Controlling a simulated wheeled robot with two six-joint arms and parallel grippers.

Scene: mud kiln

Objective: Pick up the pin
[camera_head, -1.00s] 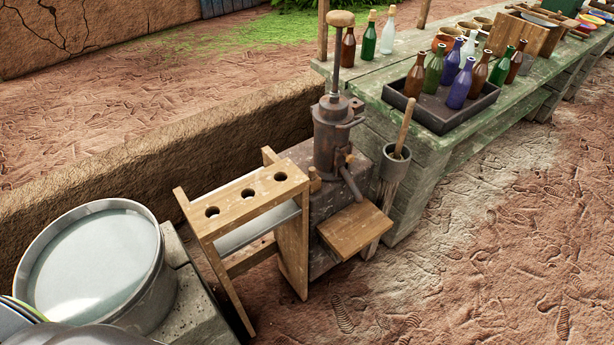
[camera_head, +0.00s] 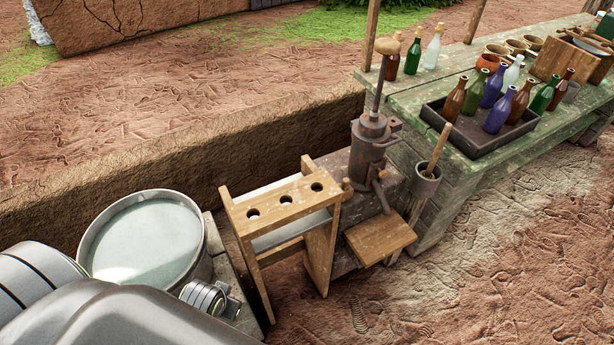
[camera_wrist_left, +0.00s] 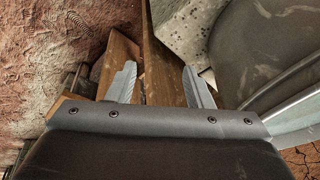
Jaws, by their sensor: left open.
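I cannot single out a pin with certainty in either view. A small wooden peg-like piece (camera_head: 347,186) shows between the three-holed wooden stand (camera_head: 268,205) and the dark metal press (camera_head: 369,145); I cannot tell if it is the pin. My left arm comes in at the lower left of the head view, beside the metal basin; its fingertips are not clear there. In the left wrist view my left gripper (camera_wrist_left: 160,84) is open, its two fingers apart with nothing held between them. Wooden boards (camera_wrist_left: 160,60) lie beyond the fingers. My right gripper is not in view.
A round metal basin (camera_head: 206,262) stands left of the stand. A cup with a wooden-handled tool (camera_head: 425,184) hangs by the green table (camera_head: 455,185). Several bottles stand in a dark tray (camera_head: 470,150). A low mud wall (camera_head: 60,230) runs behind; bare ground lies at right.

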